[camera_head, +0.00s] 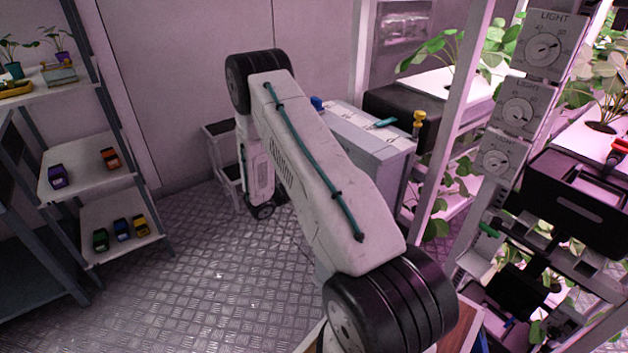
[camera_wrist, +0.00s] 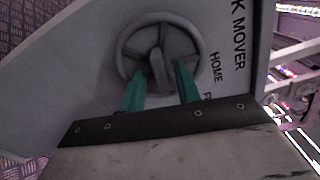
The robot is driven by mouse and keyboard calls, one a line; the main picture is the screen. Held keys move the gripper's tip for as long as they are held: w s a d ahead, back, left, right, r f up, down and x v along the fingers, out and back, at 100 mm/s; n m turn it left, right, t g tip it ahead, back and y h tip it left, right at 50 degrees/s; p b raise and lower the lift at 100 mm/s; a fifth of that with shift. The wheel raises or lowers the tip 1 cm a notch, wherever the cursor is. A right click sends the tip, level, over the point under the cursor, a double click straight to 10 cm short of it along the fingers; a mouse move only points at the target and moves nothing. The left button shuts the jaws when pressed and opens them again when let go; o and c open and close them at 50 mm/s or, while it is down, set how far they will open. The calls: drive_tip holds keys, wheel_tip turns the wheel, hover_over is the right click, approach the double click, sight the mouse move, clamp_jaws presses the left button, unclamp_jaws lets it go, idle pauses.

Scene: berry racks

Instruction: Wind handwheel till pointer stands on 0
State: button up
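The handwheel (camera_wrist: 130,52) is a round grey wheel with spokes on a grey panel, seen in the wrist view. A grey bar (camera_wrist: 157,66) stands out at its middle. My gripper (camera_wrist: 160,72) is at the wheel's lower part, with its two teal fingers apart on either side of the bar. Gaps show beside the bar, so the fingers look open; contact with the wheel is unclear. I see no 0 mark or pointer clearly. In the head view my arm hides the gripper and wheel.
Plant racks with light dials (camera_head: 544,50) and a black bin (camera_head: 570,205) are at right. A shelf (camera_head: 85,165) stands left. The metal floor (camera_head: 200,275) between is clear.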

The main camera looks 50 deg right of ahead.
clamp_jaws()
drive_tip(key=shift+m, duration=0.3)
drive_tip(key=m, duration=3.3)
